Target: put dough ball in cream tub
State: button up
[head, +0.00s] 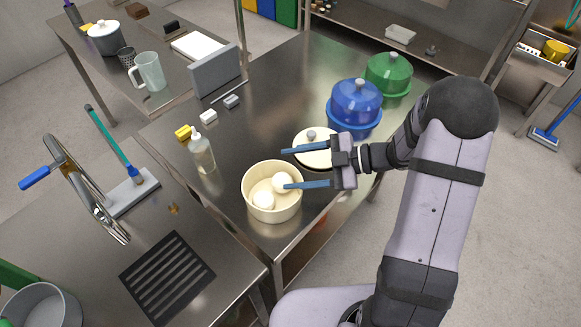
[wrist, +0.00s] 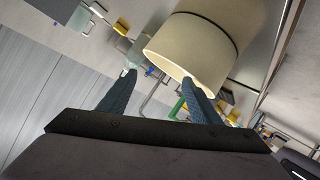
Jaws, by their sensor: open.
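The cream tub (head: 272,211) stands open on the steel counter in the head view, near the front edge. Two pale dough balls show inside it, one at the right (head: 281,181) and one at the lower left (head: 263,201). My gripper (head: 285,168) is open with nothing between its blue fingers. One fingertip overlaps the tub's interior beside the right ball; the other is beyond the rim. I cannot tell whether the finger touches the ball. In the wrist view the tub (wrist: 187,45) is at the top, and the right finger overlaps its rim.
A round cream lid (head: 316,155) lies behind my gripper. A blue dome (head: 354,101) and a green dome (head: 388,74) stand farther back. A soap bottle (head: 202,154) and a yellow block (head: 184,132) are left of the tub. The middle of the counter is clear.

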jog(key=b+v, duration=0.2)
jog(key=v, duration=0.8)
jog(key=shift+d+r, duration=0.25)
jog(key=shift+d, duration=0.1)
jog(key=w+d+r+m+t+h, duration=0.1)
jog(key=w+d+m+t+h, duration=0.1)
jog(key=w+m+t+h, duration=0.4)
jog(key=w+d+m+t+h, duration=0.3)
jog(key=w+h, duration=0.1)
jog(key=w, duration=0.4)
jog(key=s+d+f+m+g+h+p, duration=0.1)
jog(key=s+d+f+m+g+h, duration=0.15)
jog(key=s+m, duration=0.35)
jog(key=s+d+f+m+g+h, duration=0.1)
jog(key=s+f+m+g+h, duration=0.2)
jog(key=s, duration=0.4)
jog(key=s+a+f+m+g+y, duration=0.1)
jog(key=s+a+m+g, duration=0.1)
jog(key=s, duration=0.6)
jog(key=s+a+f+m+g, duration=0.1)
jog(key=s+a+g, duration=0.3)
jog(key=s, duration=0.4)
jog(key=shift+a+m+y+p, duration=0.35)
jog(key=shift+a+m, duration=0.05)
jog(key=shift+a, duration=0.35)
